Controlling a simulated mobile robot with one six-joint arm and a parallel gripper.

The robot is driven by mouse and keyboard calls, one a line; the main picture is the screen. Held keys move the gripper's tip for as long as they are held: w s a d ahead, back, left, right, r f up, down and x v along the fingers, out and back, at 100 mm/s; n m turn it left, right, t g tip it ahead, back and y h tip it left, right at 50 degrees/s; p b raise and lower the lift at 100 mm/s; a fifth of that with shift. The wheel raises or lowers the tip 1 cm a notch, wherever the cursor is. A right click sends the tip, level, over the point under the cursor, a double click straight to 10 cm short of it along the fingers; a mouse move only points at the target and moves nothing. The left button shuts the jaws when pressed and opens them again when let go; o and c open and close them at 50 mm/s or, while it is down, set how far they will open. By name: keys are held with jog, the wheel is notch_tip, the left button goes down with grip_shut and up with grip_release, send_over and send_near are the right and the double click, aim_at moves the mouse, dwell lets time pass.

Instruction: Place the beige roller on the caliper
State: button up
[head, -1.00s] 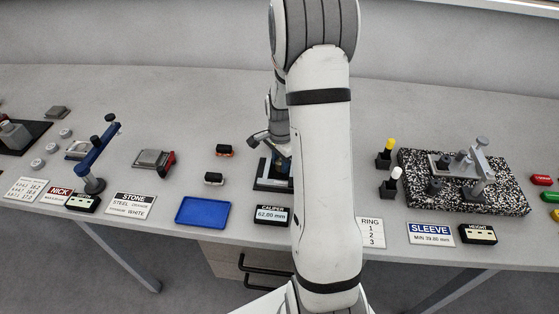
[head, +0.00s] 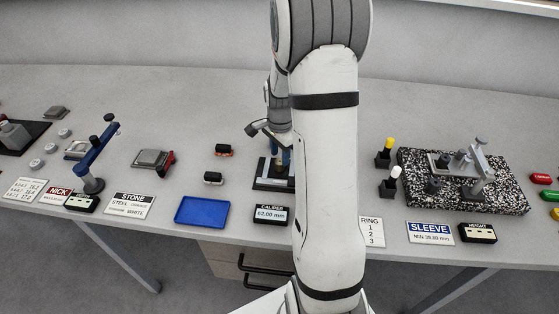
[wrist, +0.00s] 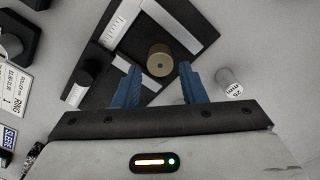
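The beige roller (wrist: 159,60) is a short brownish cylinder with a small centre hole, seen end-on in the wrist view. It appears over the dark caliper (wrist: 207,28), between its pale jaw pieces; whether it touches them I cannot tell. My gripper (wrist: 158,67) is open, with one blue finger on each side of the roller and visible gaps to both. In the head view the caliper (head: 262,182) is partly behind my arm. My gripper's blue fingers (head: 286,158) show just above it, and the roller cannot be made out there.
A pale cylinder marked 25 mm (wrist: 229,83) stands close to the right finger. The caliper display (head: 271,214) reads about 62.00 mm. A blue tray (head: 202,211) and two small dark blocks lie to the left. Ring posts (head: 388,185) and a speckled plate (head: 460,183) stand to the right.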

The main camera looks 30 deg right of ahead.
aim_at(280, 161)
jog(key=s+a+r+n+t, duration=0.1)
jog(key=s+a+r+n, duration=0.25)
jog(key=r, duration=0.35)
jog(key=s+a+r+n, duration=0.3)
jog(key=a+r, duration=0.1)
jog(key=r, duration=0.4)
jog(key=s+a+r+n+t, duration=0.1)
jog(key=s+a+n, duration=0.2)
jog(key=s, duration=0.3)
jog(key=s+a+n+t, duration=0.1)
jog(key=s+a+n, duration=0.2)
jog(key=s+n, duration=0.3)
jog(key=shift+s+a+r, duration=0.35)
jog(key=shift+s+a, duration=0.05)
jog(key=shift+s, duration=0.1)
